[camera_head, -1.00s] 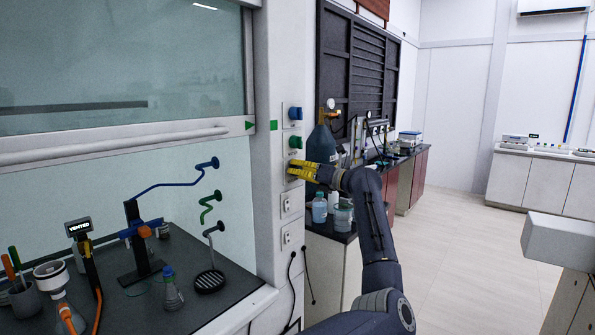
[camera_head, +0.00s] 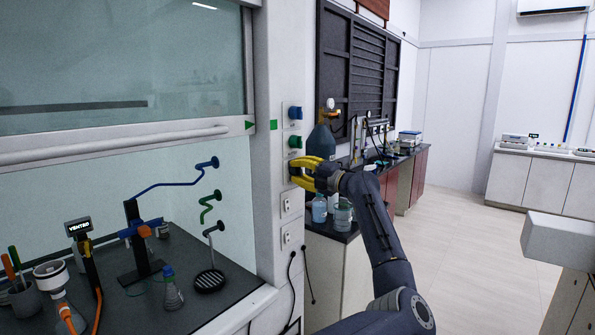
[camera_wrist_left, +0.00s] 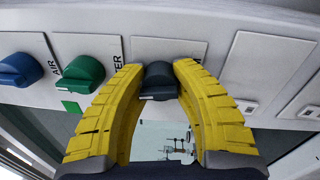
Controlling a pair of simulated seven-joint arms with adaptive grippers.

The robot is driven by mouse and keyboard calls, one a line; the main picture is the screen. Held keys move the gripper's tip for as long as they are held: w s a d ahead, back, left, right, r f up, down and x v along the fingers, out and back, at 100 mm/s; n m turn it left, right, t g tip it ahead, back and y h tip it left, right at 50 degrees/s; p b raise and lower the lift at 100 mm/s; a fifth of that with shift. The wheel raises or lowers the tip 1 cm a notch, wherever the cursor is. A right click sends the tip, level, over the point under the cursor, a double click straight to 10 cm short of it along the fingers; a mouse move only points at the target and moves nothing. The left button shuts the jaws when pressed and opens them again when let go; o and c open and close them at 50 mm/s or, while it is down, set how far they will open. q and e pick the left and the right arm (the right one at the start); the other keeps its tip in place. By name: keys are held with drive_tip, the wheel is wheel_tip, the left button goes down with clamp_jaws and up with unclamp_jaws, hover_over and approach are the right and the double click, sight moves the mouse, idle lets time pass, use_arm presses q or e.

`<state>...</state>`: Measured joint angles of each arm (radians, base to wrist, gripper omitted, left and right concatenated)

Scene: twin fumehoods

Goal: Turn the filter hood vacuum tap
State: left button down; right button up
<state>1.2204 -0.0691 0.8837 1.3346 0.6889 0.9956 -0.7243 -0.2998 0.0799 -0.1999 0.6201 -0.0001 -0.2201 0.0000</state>
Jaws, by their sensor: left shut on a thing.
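The vacuum tap is the dark grey knob (camera_wrist_left: 158,80) on the white post; the wrist view shows it between my yellow fingertips. Its label is not readable. My left gripper (camera_head: 297,171) is shut on this knob, with one finger on each side in the wrist view (camera_wrist_left: 157,75). In the head view the fingers mostly hide the knob. A green water knob (camera_head: 295,142) and a blue air knob (camera_head: 295,113) sit above it on the same post. My right gripper is not in view.
Sockets (camera_head: 287,204) are below the taps on the post. The fumehood at left holds a filter funnel (camera_head: 50,271), a flask (camera_head: 172,290) and a display reading VENTED (camera_head: 78,226). A gas cylinder (camera_head: 321,140) and bottles (camera_head: 319,208) stand close to my gripper.

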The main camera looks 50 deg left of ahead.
use_arm(q)
drive_tip(key=shift+m, duration=1)
drive_tip(key=c, duration=0.9)
unclamp_jaws()
drive_tip(key=v, duration=1.2)
